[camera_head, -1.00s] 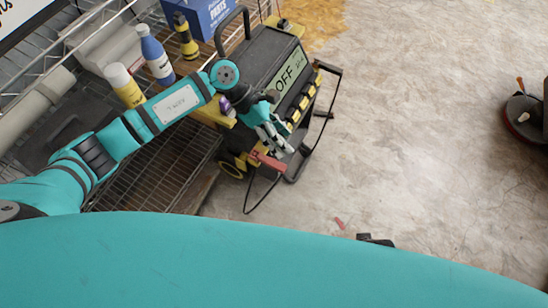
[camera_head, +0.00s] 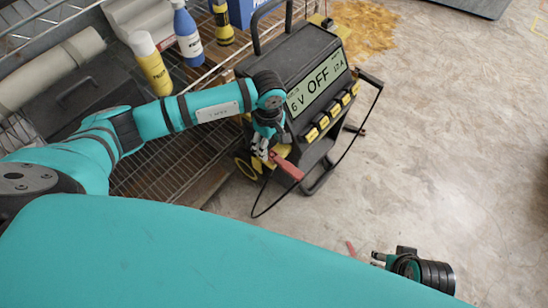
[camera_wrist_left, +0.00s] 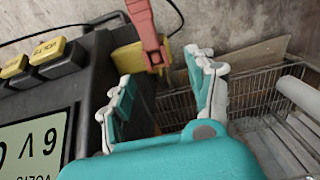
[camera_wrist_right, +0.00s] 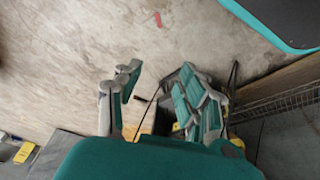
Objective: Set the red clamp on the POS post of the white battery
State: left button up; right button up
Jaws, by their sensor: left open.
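The red clamp (camera_head: 287,166) hangs by the lower front corner of the dark charger (camera_head: 290,62), with a black cable looping beside it. My left gripper (camera_head: 262,148) is at the clamp's upper left end in the head view. In the left wrist view, the open fingers of my left gripper (camera_wrist_left: 158,82) stand either side of the line to the red clamp (camera_wrist_left: 147,35), which lies beyond the tips. My right gripper (camera_head: 379,257) is low over the floor. The right wrist view shows my right gripper (camera_wrist_right: 160,85) open and empty. I see no white battery.
The charger display (camera_head: 318,83) reads OFF, with yellow buttons (camera_head: 324,121) below it. A wire shelf (camera_head: 160,165) at the left holds a yellow bottle (camera_head: 150,65) and a blue bottle (camera_head: 187,35). A small red piece (camera_head: 351,248) lies on the floor. The floor at right is clear.

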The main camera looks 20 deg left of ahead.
aim_at(271, 153)
pick_arm(q)
jog(key=f, duration=0.3)
jog(key=f+b, duration=0.1)
jog(key=f, duration=0.1)
jog(key=shift+w, duration=0.25)
jog(key=shift+f, duration=0.4)
grip_shut()
pick_arm(e)
jog(key=v, duration=0.4)
jog(key=shift+d+r, duration=0.1)
jog(key=shift+r, duration=0.3)
